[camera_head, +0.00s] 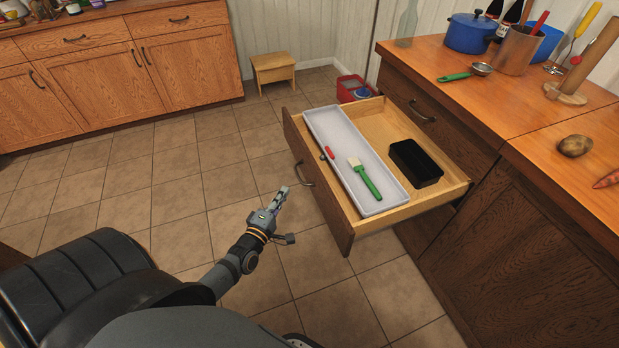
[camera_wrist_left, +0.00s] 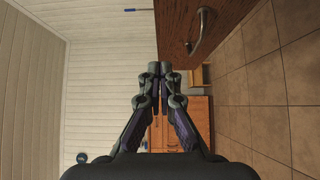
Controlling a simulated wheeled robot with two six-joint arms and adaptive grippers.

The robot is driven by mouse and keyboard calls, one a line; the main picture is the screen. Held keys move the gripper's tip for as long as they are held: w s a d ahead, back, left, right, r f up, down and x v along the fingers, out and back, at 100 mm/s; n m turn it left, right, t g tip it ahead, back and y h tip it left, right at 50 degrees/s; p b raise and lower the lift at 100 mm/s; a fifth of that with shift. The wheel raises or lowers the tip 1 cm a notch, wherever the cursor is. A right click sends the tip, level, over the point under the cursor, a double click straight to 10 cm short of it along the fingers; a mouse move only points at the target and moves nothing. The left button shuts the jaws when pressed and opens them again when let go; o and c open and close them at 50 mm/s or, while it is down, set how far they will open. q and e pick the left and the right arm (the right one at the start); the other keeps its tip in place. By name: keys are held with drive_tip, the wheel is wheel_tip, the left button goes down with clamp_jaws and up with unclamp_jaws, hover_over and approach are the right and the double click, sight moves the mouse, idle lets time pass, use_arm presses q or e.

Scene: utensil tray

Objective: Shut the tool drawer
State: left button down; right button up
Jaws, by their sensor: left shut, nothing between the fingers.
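The tool drawer (camera_head: 437,191) is pulled well out of the dark wood cabinet on the right. Its dark front (camera_head: 318,186) carries a metal handle (camera_head: 302,173). Inside lie a white tray (camera_head: 335,136) and a black box (camera_head: 415,163). The tray holds a green-handled brush (camera_head: 365,179) and a small red-handled tool (camera_head: 328,152). My left gripper (camera_head: 282,193) is shut and empty, just left of the drawer front, apart from it. In the left wrist view the shut fingertips (camera_wrist_left: 159,68) are beside the drawer front (camera_wrist_left: 183,30) and its handle (camera_wrist_left: 203,32). My right gripper is not in view.
A wooden stool (camera_head: 273,70) and a red box (camera_head: 352,88) stand on the floor behind. The tiled floor left of the drawer is clear.

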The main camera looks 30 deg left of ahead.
use_arm(q)
drive_tip(key=w, duration=0.3)
drive_tip(key=w+d, duration=0.1)
drive_tip(key=w, duration=0.3)
drive_tip(key=w+b, duration=0.1)
drive_tip(key=w, duration=0.2)
drive_tip(key=shift+w+d, duration=0.15)
drive_tip(key=shift+d, duration=0.15)
drive_tip(key=shift+w+d, duration=0.25)
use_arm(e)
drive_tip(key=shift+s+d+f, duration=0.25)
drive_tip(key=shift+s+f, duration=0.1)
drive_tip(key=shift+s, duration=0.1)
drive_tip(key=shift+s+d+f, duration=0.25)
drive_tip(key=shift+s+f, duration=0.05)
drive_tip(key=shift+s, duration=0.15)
